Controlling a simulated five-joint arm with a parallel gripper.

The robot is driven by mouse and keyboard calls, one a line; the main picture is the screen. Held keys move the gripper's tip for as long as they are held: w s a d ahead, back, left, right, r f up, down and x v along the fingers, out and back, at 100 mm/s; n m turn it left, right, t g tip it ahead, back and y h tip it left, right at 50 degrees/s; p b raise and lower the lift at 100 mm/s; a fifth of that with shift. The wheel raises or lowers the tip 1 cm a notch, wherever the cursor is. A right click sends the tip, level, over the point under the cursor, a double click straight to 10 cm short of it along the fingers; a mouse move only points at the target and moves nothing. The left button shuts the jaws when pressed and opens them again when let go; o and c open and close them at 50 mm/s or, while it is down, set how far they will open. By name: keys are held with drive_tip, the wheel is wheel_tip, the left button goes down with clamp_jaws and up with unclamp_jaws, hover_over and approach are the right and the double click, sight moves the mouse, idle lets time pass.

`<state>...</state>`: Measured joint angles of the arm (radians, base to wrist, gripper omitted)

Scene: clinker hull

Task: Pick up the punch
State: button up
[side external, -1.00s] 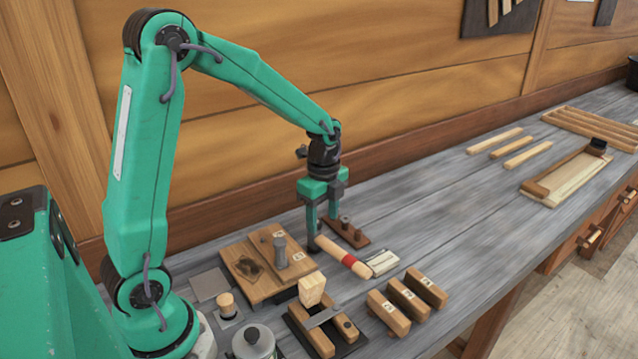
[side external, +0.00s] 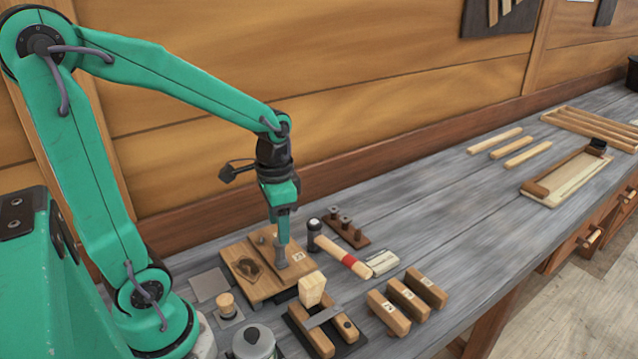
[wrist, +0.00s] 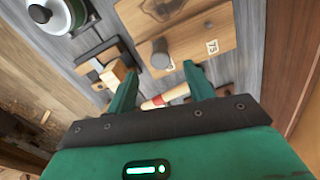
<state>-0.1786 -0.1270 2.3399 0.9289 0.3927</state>
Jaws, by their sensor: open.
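A grey metal tool that looks like the punch (side external: 281,260) stands upright on a wooden board (side external: 262,284). It also shows in the wrist view (wrist: 160,55), roughly centred just beyond the fingertips. My gripper (side external: 283,240) points down over the board and hides the tool's upper part in the side view. In the wrist view my gripper (wrist: 160,72) is open, with nothing held between its fingers. I cannot tell how high the fingertips are relative to the tool's top.
A hammer (side external: 346,261) with a red-banded handle lies right of the board. A small brown rack (side external: 346,236) with pegs stands behind it. A wooden mallet or plane (side external: 312,288), numbered blocks (side external: 407,302) and a lidded pot (side external: 253,343) are in front.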

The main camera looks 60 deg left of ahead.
sight(280, 250)
drive_tip(key=shift+s+f, duration=0.1)
drive_tip(key=shift+f, duration=0.05)
drive_tip(key=shift+f, duration=1.2)
drive_tip(key=shift+f, duration=2.6)
drive_tip(key=shift+c, duration=0.2)
clamp_jaws()
